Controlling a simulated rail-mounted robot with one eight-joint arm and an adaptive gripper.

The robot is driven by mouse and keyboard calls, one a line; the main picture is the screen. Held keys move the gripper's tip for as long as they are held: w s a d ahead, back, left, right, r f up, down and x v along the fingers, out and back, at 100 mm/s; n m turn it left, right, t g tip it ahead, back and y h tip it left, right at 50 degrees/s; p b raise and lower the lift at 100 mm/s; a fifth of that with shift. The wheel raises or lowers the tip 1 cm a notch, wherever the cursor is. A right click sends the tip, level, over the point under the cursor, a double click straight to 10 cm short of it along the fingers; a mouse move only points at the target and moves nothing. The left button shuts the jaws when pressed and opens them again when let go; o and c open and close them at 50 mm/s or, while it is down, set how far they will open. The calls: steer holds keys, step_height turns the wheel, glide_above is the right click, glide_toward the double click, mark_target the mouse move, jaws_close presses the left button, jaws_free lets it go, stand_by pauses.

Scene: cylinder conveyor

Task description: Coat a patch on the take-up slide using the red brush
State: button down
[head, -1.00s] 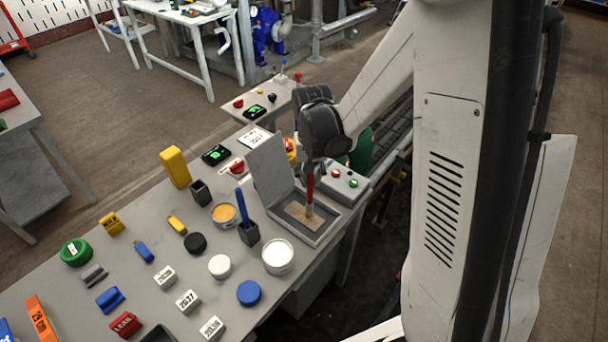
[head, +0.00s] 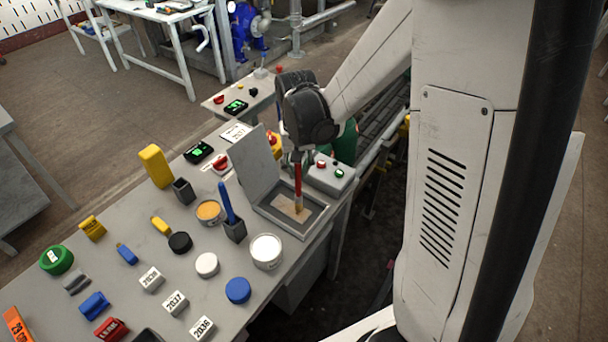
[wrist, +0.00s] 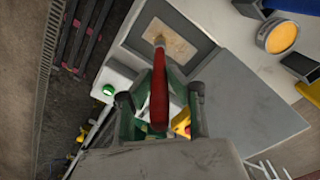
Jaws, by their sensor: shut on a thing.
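My gripper (head: 297,158) is shut on the red brush (head: 298,178), which points down nearly upright. In the wrist view the red handle (wrist: 158,95) lies between the two fingers. The bristle end reaches down to a tan patch (head: 285,206) inside a shallow grey open box, its frame (head: 268,213) around it and its lid (head: 243,165) raised. The patch also shows in the wrist view (wrist: 178,42), with the brush end over it. The tip seems to touch the patch, but I cannot be certain. I cannot tell which part is the take-up slide.
A blue brush (head: 226,200) stands in a dark holder left of the box. An orange-filled tin (head: 208,211) and a white-filled tin (head: 266,252) are close by. A button box (head: 331,176) stands right of the grey box. Several small blocks and discs cover the table's front.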

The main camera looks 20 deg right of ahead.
steer(key=shift+w+a+b, duration=0.8)
steer(key=shift+w+a, duration=1.35)
steer(key=shift+w, duration=1.5)
step_height(320, 180, up, 7)
steer(key=p, duration=0.3)
steer(key=shift+w+a+p, duration=0.2)
steer(key=shift+w+p, duration=0.1)
steer(key=shift+w, duration=0.05)
steer(key=shift+f+b, duration=0.2)
steer(key=shift+b, duration=0.55)
